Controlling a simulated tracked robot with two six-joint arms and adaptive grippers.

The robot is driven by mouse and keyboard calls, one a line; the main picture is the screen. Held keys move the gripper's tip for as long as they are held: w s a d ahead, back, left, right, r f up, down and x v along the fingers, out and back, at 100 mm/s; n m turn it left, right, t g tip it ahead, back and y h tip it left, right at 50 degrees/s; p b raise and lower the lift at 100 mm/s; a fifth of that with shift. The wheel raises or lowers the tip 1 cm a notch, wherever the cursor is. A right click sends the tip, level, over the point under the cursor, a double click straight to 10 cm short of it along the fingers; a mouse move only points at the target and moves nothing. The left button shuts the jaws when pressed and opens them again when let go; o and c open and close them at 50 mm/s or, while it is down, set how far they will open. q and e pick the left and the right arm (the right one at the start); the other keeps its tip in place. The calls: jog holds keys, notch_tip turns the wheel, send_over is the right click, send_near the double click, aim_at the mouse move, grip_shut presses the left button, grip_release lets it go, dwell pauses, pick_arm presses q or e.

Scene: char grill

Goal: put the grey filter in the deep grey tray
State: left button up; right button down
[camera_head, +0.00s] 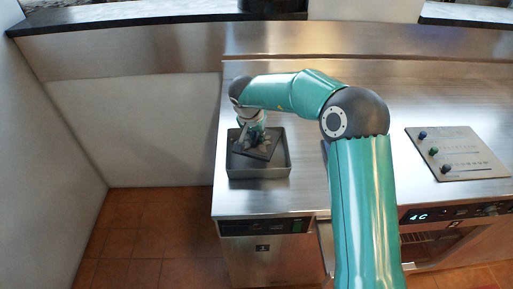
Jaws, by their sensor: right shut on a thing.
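The deep grey tray (259,171) sits at the left end of the steel counter, near its front left corner. My right gripper (256,143) reaches down over the tray from above and is shut on the grey filter (262,152). The filter is a dark flat piece, turned at an angle, and lies inside the outline of the tray. I cannot tell whether it touches the tray floor. The wrist and fingers hide part of the filter and the back of the tray. My left gripper is not in view.
The steel counter (290,190) is clear around the tray. A control panel with knobs (456,154) lies at the right. A dark round object (272,5) stands at the back. The floor (140,240) drops away left of the counter.

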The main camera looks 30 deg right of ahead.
aim_at(257, 147)
jog(key=shift+f, duration=2.8)
jog(key=c, duration=1.2)
grip_release()
jog(key=shift+o, duration=0.2)
jog(key=v, duration=1.2)
